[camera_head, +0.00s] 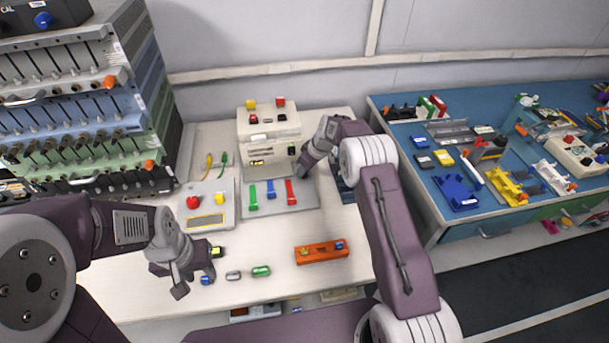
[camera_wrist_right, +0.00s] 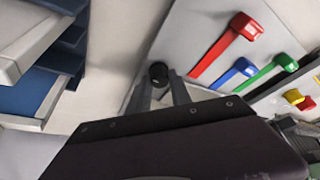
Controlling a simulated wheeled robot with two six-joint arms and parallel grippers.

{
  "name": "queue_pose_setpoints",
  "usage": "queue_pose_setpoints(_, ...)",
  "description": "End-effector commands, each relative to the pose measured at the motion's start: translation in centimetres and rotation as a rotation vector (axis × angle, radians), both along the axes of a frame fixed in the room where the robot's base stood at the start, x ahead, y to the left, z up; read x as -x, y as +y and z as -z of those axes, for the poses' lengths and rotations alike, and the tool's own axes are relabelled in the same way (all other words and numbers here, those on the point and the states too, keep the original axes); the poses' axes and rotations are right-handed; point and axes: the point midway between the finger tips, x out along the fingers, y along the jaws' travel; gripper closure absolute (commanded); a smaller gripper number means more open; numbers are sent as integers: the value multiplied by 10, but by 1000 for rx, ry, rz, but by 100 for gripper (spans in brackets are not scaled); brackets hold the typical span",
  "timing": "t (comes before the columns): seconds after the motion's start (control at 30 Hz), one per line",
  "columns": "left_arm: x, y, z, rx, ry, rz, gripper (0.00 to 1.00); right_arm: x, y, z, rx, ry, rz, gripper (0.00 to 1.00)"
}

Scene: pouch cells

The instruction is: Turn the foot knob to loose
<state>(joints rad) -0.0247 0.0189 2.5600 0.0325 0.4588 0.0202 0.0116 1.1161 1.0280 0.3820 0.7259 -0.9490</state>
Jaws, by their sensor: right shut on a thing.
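In the right wrist view, a small black round knob (camera_wrist_right: 158,72), which looks like the foot knob, sits at the edge of a light grey plate (camera_wrist_right: 185,45). My right gripper (camera_wrist_right: 166,84) has its two fingers around this knob and is shut on it. In the head view the right gripper (camera_head: 305,175) reaches down at the right end of the grey plate (camera_head: 265,205), and its arm hides the knob. Which setting the knob is at cannot be read. My left gripper (camera_head: 198,272) is open and low over the front left of the white table.
Red, blue and green levers (camera_head: 271,189) stand on the plate, close to the right gripper. A box with a red button (camera_head: 207,203) is to the left. An orange block (camera_head: 322,252) and small coloured pieces lie in front. A blue bench (camera_head: 400,140) stands right.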

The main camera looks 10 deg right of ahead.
Motion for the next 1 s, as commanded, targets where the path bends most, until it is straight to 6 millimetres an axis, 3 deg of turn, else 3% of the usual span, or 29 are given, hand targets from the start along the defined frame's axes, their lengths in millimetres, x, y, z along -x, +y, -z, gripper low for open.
queue_pose_setpoints(0.1,0,0,12,0,0,0,64,-1,-1,4,0,-3,-108,100)
queue_pose_setpoints(0.4,0,0,15,0,0,0,64,-2,-2,1,2,-1,-337,100)
queue_pose_setpoints(1.0,0,0,13,0,0,0,64,-2,-2,0,3,1,-480,100)
